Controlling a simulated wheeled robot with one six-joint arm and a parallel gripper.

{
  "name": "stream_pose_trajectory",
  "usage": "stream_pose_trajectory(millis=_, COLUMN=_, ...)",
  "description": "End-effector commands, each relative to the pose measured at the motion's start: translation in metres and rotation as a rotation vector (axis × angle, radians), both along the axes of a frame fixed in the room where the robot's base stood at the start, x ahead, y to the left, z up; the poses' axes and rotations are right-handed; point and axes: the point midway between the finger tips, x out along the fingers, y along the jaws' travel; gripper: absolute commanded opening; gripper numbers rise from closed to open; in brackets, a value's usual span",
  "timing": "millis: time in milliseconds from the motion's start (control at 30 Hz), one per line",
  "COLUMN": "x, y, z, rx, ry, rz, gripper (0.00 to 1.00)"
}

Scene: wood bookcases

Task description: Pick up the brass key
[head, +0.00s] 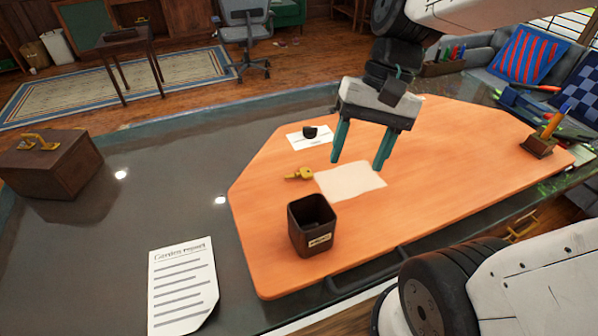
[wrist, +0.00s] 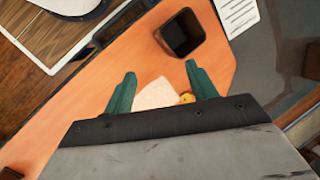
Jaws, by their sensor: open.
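The brass key (head: 299,174) lies flat on the orange desk mat (head: 262,240), at the left edge of a blank cream paper. A small part of the key (wrist: 187,98) shows in the wrist view beside the right finger; the rest is hidden by my gripper. My gripper (head: 357,165) is open and empty, with its teal fingers pointing down above the mat, to the right of the key in the head view. In the wrist view the fingers of my gripper (wrist: 158,80) are spread wide, with the paper between and below them.
A dark square cup (head: 312,225) stands in front of the key. A small black object sits on a white card (head: 300,141) behind it. A brown case (head: 48,165) and a printed report (head: 182,290) are at left. A pen stand (head: 538,145) is at right.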

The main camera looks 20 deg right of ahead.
Motion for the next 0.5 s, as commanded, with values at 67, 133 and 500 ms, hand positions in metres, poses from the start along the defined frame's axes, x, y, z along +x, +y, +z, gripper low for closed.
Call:
stream_pose_trajectory(millis=67, x=0.021, y=0.002, z=-0.013, rx=0.086, ry=0.099, rz=-0.114, gripper=0.57)
stream_pose_trajectory(millis=133, x=0.039, y=0.002, z=-0.023, rx=0.161, ry=0.177, rz=-0.216, gripper=0.57)
stream_pose_trajectory(millis=500, x=0.133, y=-0.031, z=-0.099, rx=0.54, ry=0.551, rz=-0.765, gripper=0.57)
